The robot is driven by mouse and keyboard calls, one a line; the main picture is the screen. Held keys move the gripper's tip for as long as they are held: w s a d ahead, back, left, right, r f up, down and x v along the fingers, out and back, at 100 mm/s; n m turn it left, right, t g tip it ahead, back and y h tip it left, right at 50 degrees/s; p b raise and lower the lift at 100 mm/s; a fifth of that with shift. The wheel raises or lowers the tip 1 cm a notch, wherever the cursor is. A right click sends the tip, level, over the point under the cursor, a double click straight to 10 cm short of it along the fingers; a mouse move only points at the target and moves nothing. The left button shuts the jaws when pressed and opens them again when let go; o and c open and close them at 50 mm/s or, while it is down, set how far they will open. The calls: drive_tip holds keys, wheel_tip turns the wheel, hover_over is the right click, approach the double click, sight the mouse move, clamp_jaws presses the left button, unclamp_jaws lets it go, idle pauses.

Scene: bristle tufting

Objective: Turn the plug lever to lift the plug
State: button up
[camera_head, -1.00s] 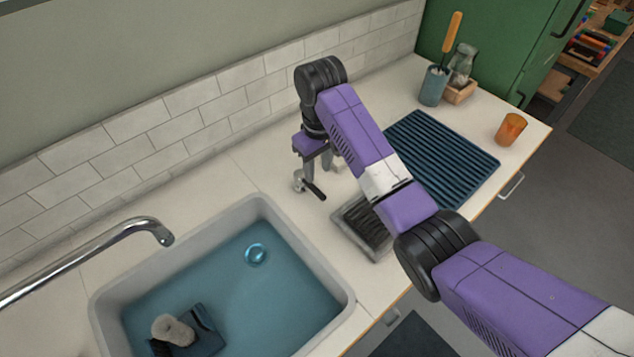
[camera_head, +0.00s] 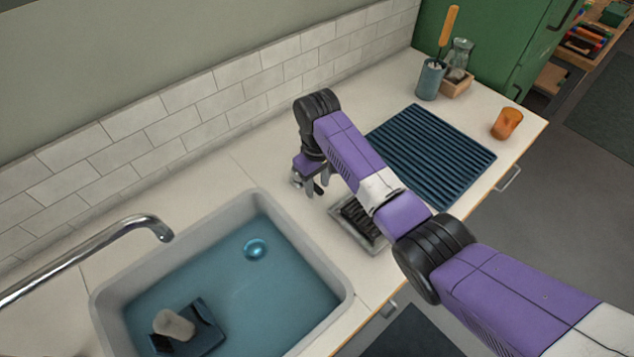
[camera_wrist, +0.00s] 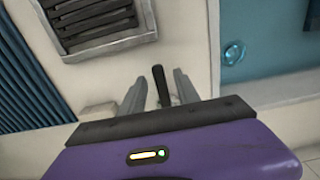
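The plug lever has a short black handle (camera_head: 319,188) on a metal base (camera_head: 296,178), standing on the counter beyond the sink's upper right corner. My gripper (camera_head: 317,184) is lowered at the lever. In the wrist view my gripper (camera_wrist: 160,80) has its two grey fingers on either side of the black handle (camera_wrist: 160,86), with small gaps showing, so it looks open. The lever's base is mostly hidden there. The round, shiny plug (camera_head: 255,249) shows in the blue water of the sink (camera_head: 270,207); it also shows in the wrist view (camera_wrist: 233,52).
A metal tray with a dark ribbed inside (camera_head: 375,248) is beside the sink, under my arm. A blue ribbed mat (camera_head: 440,150), an orange cup (camera_head: 507,123) and a brush holder (camera_head: 430,80) lie to the right. A chrome faucet (camera_head: 110,235) reaches over the sink's left. The tiled wall is close behind.

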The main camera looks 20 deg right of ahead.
clamp_jaws()
idle(1.3)
